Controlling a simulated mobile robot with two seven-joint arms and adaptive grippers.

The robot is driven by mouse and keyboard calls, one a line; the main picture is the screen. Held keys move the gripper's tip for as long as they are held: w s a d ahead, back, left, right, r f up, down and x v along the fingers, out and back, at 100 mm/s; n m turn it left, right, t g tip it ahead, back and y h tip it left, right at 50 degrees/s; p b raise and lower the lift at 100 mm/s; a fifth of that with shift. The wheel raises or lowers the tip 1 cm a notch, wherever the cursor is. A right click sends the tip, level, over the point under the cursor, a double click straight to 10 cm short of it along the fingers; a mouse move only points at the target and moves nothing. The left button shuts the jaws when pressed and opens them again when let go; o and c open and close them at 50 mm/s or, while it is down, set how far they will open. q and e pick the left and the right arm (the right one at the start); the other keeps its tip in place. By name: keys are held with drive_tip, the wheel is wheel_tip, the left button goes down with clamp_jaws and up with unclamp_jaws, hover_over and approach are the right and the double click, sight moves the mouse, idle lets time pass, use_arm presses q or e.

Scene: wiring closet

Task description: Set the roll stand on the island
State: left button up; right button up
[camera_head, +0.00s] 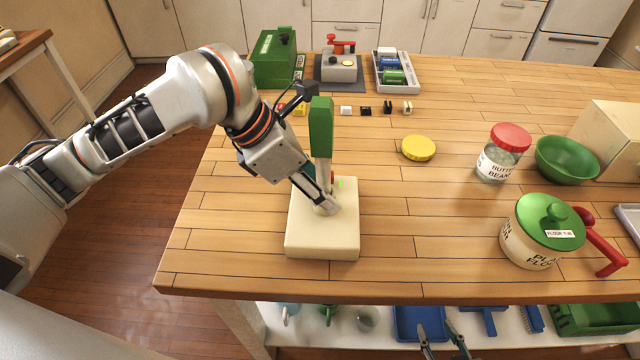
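A cream, box-shaped base (322,238) with a pale upright and a green block (320,128) on top, which appears to be the roll stand, stands upright near the island's (232,262) front left edge. Small red and green marks show near the upright's foot. My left gripper (328,203) reaches down from the left to the foot of the upright, just over the base. Its fingers overlap the upright, and I cannot tell whether they grip it. My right gripper (442,342) shows only its fingertips at the bottom edge, spread apart with nothing between them.
Right on the island are a yellow lid (418,148), a red-lidded jar (502,155), a green bowl (566,160) and a green-lidded flour tub (538,232). A green box (273,62) and a grey tray (408,85) stand behind. A lower shelf (375,337) holds several items.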

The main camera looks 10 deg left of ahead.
use_arm(q)
drive_tip(key=p+v, duration=0.2)
drive_tip(key=v, duration=1)
drive_tip(key=shift+a, duration=0.15)
idle(0.5)
